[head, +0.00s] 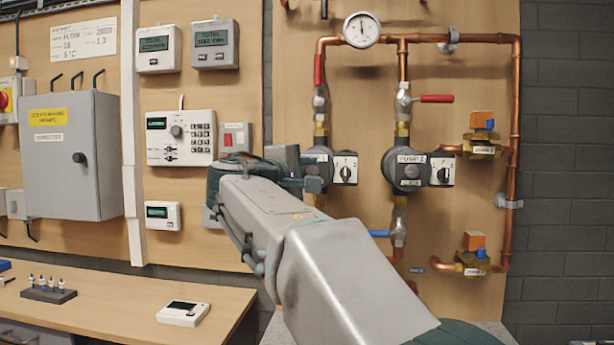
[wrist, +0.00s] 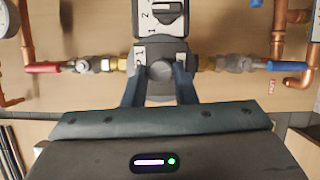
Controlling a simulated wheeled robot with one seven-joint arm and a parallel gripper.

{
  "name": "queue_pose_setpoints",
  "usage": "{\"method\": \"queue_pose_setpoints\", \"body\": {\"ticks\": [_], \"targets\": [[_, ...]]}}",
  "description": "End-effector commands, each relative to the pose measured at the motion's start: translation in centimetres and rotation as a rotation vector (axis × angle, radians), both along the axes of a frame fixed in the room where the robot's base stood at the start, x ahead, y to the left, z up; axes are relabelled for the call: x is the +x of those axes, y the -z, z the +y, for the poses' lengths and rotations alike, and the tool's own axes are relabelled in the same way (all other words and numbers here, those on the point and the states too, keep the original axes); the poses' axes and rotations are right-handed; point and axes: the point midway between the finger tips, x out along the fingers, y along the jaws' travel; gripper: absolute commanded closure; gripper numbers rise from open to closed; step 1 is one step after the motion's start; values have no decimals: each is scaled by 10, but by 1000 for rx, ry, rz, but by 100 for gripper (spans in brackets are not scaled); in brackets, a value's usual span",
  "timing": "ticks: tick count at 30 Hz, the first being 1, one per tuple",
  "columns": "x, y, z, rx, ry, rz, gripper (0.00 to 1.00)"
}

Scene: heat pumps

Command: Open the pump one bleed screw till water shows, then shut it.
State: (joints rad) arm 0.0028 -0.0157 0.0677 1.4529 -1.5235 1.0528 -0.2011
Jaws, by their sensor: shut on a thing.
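The left pump (head: 318,157) is a dark grey round body on a vertical copper pipe, partly hidden behind my gripper (head: 300,178) in the head view. In the wrist view its body (wrist: 163,50) fills the upper middle, with a round grey bleed screw (wrist: 160,70) at its centre. My gripper (wrist: 160,74) is shut on this screw, one dark finger on each side. No water shows around the screw in either view. The pump's dial box (wrist: 160,17) carries numbers and a dark knob.
A second pump (head: 408,170) stands to the right. In the wrist view, a red-handled valve (wrist: 45,67) lies left of the left pump and a blue-handled valve (wrist: 285,66) right of it. A pressure gauge (head: 361,30) sits above. A wooden bench (head: 110,305) stands at the lower left.

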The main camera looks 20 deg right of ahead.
Motion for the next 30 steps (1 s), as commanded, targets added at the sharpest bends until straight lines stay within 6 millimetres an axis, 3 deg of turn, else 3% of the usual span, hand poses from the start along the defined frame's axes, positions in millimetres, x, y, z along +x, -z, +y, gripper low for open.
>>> {"method": "queue_pose_setpoints", "body": {"ticks": [19, 20, 22, 30], "targets": [[0, 1, 0, -41, 0, 29, 98], [0, 1, 0, -41, 0, 29, 70], [0, 1, 0, -41, 0, 29, 53], [0, 1, 0, -41, -1, 28, 53]]}}
